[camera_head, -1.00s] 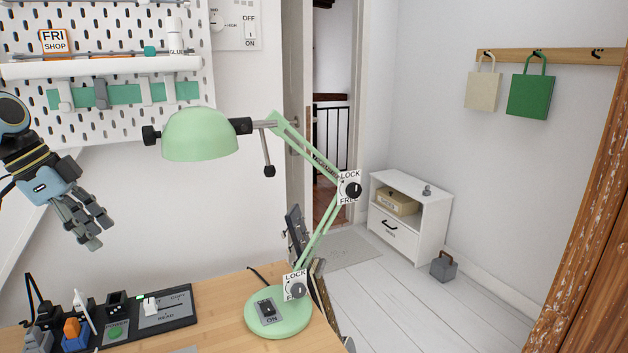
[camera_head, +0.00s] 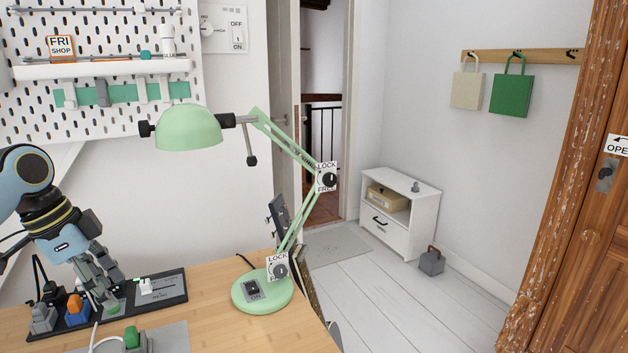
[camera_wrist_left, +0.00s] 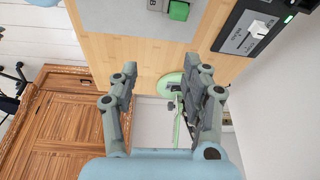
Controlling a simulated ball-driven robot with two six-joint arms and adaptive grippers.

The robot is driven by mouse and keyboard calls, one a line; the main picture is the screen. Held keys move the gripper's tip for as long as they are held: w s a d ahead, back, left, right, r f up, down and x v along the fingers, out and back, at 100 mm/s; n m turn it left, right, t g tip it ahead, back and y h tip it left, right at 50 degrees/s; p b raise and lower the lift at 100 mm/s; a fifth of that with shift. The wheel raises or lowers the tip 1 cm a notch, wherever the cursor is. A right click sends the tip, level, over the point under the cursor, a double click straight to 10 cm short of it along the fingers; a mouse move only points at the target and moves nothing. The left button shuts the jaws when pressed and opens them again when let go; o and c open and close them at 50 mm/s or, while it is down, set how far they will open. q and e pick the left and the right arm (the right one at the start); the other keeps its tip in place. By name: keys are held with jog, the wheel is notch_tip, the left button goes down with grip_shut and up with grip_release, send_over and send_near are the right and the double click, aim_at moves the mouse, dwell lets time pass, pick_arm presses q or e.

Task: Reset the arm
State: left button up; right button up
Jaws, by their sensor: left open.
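A green desk lamp stands on the desk, with its round base (camera_head: 245,295) near the front right edge. Its shade (camera_head: 188,128) hangs out to the left. A LOCK/FREE knob (camera_head: 327,178) sits at the elbow of the lamp arm, and a second LOCK/FREE knob (camera_head: 279,271) sits low by the base. My left gripper (camera_head: 112,290) hangs left of the lamp, fingers pointing down near the black panel on the desk. In the left wrist view its fingers (camera_wrist_left: 160,80) are spread with nothing between them, and green lamp parts show beyond. My right gripper is not in view.
The black panel (camera_head: 165,284) with a white switch lies behind my left fingers. An orange-topped block (camera_head: 77,308) stands left, and a grey plate with a green button (camera_head: 132,337) lies in front. The pegboard shelf (camera_head: 105,67) is above. Bare desk lies left of the lamp base.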

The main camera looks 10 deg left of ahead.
pick_arm(q)
jog(key=s+d+f+n+y, duration=0.1)
jog(key=s+d+f+n, duration=0.1)
jog(key=s+d+f, duration=0.5)
jog(key=s+d+r+n+y, duration=0.1)
jog(key=s+n, duration=0.2)
jog(key=s, duration=0.3)
jog(key=s+d+r+n+t+y, duration=0.1)
jog(key=s+d+r+n, duration=0.1)
jog(key=s, duration=0.5)
jog(key=s+d+r+n, duration=0.1)
jog(key=s+n, duration=0.2)
jog(key=s, duration=0.3)
notch_tip(320, 180, down, 32)
jog(key=s+a+g+b, duration=0.1)
jog(key=s+a+b, duration=0.15)
jog(key=b, duration=0.35)
jog(key=s+a+f+g+b, duration=0.1)
jog(key=s+f+b, duration=0.3)
jog(key=s+f, duration=1.4)
notch_tip(320, 180, down, 3)
jog(key=shift+s+r+y, duration=0.2)
jog(key=shift+s+y, duration=0.1)
jog(key=shift+s, duration=0.1)
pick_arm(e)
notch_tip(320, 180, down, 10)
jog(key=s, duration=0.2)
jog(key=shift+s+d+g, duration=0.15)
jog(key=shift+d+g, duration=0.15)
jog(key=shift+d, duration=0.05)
